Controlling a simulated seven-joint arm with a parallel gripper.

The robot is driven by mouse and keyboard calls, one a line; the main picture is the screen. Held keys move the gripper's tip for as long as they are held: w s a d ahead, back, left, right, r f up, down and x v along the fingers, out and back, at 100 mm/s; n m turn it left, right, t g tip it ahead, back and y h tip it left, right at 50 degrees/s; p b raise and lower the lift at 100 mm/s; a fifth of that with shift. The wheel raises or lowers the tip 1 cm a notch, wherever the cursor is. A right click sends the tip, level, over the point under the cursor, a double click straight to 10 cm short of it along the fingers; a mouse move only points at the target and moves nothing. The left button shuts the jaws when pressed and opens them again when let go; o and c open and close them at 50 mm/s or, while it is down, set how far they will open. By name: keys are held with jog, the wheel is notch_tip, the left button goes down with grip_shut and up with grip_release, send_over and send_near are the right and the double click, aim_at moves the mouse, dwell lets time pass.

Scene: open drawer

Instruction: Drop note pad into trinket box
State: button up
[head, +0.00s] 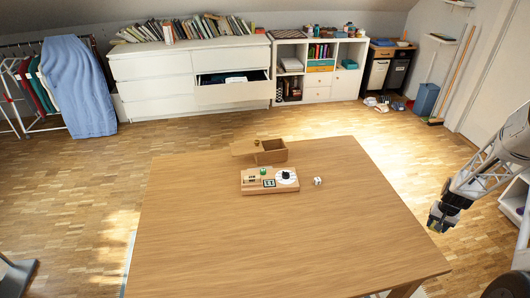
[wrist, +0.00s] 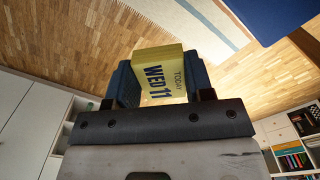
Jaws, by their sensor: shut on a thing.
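A yellow note pad (wrist: 160,75) with "TODAY WED 11" printed on it sits between the dark fingers of my gripper (wrist: 161,82), which is shut on it in the wrist view. In the head view my gripper (head: 440,219) hangs off the right edge of the table, pointing down; the pad cannot be made out there. A small wooden box (head: 272,157), which looks like the trinket box, stands near the table's far edge. Its top is at least partly open, with a flat lid piece to its left. My gripper is far to the right of it and nearer the camera.
On the wooden table (head: 270,245), a wooden board (head: 256,187) with small parts lies in front of the box. A white die (head: 317,181) lies to its right. The table's front is clear. A white dresser (head: 160,85) with one open drawer (head: 232,94) stands behind.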

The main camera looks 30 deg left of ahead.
jog(key=shift+d+f, duration=0.1)
jog(key=s+d+f, duration=0.6)
jog(key=s+f, duration=0.1)
jog(key=f, duration=0.2)
jog(key=w+a+r, duration=1.1)
jog(key=a+r, duration=0.1)
jog(key=w+a+r, duration=0.1)
jog(key=a+r, duration=0.3)
jog(key=a, duration=0.5)
jog(key=w+a+r, duration=0.1)
jog(key=a+r, duration=0.3)
jog(key=a, duration=0.5)
jog(key=a+r, duration=0.4)
jog(key=a, duration=0.6)
jog(key=shift+w+a+r, duration=0.1)
jog(key=shift+w+r, duration=0.15)
jog(key=shift+w, duration=0.15)
jog(key=s+a+r, duration=0.4)
jog(key=s+a, duration=0.1)
jog(key=a, duration=0.7)
jog(key=s+a+r, duration=0.4)
jog(key=s+a, duration=0.2)
jog(key=a, duration=0.7)
jog(key=s+a+r, duration=0.3)
jog(key=s+a, duration=0.2)
jog(key=a, duration=0.7)
jog(key=shift+s+a+r, duration=0.2)
jog(key=shift+s+r, duration=0.2)
jog(key=shift+f, duration=0.2)
